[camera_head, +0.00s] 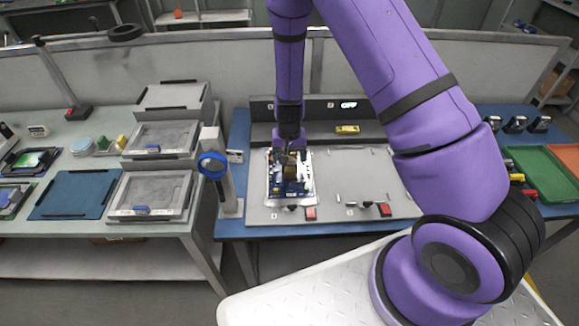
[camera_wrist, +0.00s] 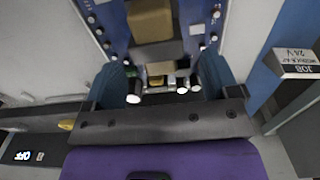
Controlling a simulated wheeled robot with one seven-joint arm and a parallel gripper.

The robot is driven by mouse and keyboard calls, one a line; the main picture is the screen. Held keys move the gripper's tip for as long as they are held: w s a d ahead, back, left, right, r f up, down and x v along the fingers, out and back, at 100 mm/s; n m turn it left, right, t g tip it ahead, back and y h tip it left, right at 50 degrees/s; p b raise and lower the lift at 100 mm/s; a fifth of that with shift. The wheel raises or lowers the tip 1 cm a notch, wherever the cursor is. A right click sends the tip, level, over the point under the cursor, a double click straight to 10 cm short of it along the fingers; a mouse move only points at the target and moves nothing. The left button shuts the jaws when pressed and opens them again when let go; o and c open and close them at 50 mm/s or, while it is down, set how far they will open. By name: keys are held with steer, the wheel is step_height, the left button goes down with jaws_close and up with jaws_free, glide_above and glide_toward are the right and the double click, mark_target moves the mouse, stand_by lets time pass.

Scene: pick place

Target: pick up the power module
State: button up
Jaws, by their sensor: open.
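In the head view a blue circuit board (camera_head: 277,190) lies on a grey work plate (camera_head: 345,170) on the blue table. My gripper (camera_head: 290,158) points down over the board's upper part and hides some of it. In the wrist view my open gripper (camera_wrist: 163,72) has its two dark blue fingers apart, one on each side over the blue board (camera_wrist: 115,30). A gold-brown block with a grey part (camera_wrist: 150,22) shows on the board ahead of the fingers. It may be the power module, but I cannot tell for certain. I cannot tell whether the fingers touch anything.
A blue ring-shaped magnifier (camera_head: 212,165) on a post stands left of the plate. A dark rear panel (camera_head: 325,132) bears an OFF display and a yellow item (camera_head: 347,129). A green tray (camera_head: 540,172) lies at right.

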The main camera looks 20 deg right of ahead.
step_height(320, 180, down, 2)
jaws_close()
stand_by(0.5)
steer(key=shift+r, duration=0.1)
